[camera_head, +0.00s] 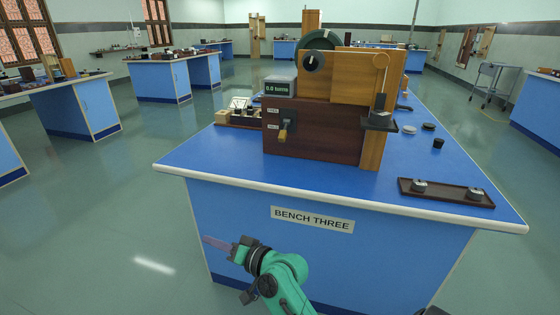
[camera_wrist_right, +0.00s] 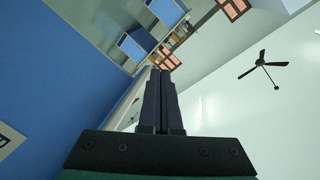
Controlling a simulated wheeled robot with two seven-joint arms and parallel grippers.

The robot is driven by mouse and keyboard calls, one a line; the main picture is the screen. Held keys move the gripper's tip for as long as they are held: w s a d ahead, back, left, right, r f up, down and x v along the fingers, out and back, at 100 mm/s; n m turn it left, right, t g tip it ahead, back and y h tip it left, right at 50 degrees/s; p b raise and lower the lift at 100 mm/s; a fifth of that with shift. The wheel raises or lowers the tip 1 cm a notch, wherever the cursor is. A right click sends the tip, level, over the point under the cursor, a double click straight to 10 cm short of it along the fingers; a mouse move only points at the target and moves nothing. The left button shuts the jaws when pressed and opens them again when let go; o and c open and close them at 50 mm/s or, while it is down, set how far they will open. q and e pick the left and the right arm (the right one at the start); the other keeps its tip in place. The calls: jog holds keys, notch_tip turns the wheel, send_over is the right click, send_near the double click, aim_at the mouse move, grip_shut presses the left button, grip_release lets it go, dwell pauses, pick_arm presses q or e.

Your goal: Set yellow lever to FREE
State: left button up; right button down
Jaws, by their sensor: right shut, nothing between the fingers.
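The yellow lever (camera_head: 283,134) sits on the front of a dark brown wooden box (camera_head: 320,130) on the bench. Its handle hangs down from a dark pivot, near the lower of two small labels (camera_head: 272,119) whose words are too small to read. My right gripper (camera_head: 216,242) is low in front of the bench, below the top's edge and well away from the lever. In the right wrist view its two dark fingers (camera_wrist_right: 160,75) are together with nothing between them. The lever is not seen in that view. My left gripper is not in view.
The blue bench top (camera_head: 225,155) has a pale raised edge (camera_head: 330,205) between my right gripper and the box. A dark tray (camera_head: 445,193) with small weights lies at right. The bench top's front left is clear.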

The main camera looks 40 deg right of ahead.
jog(key=w+d+r+m+t+h, duration=0.2)
jog(key=d+r+m+t+h, duration=0.15)
jog(key=r+m, duration=0.3)
jog(key=w+d+r+m+t+h, duration=0.25)
jog(key=d+r+m+t, duration=0.2)
jog(key=r, duration=0.25)
jog(key=d+f+m+g+h, duration=0.1)
jog(key=d+m+g+h, duration=0.5)
jog(key=m, duration=0.9)
jog(key=d+f+m+g+h, duration=0.1)
jog(key=d+m+g+h, duration=0.5)
jog(key=m, duration=0.9)
jog(key=d+h, duration=0.2)
jog(key=h, duration=0.2)
jog(key=shift+w+d, duration=0.3)
jog(key=shift+w, duration=0.05)
